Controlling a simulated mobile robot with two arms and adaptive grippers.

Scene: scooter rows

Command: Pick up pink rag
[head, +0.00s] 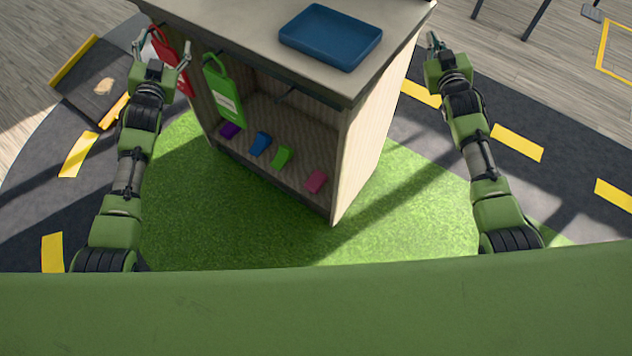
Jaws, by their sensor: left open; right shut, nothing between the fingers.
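The pink rag (317,181) lies at the right end of a row of small coloured pieces on the low shelf inside a cabinet. My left gripper (164,42) is open and empty, left of the cabinet near a red hanging item. My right gripper (433,41) is shut and empty, to the right of the cabinet's top. Both grippers are well apart from the pink rag. The rag is in plain view.
Purple (231,130), blue (260,143) and green (283,157) pieces share the shelf. A blue tray (331,37) sits on the cabinet top (235,25). A green tag (222,92) and a red one (166,58) hang at its left. Green turf (235,220) in front is clear.

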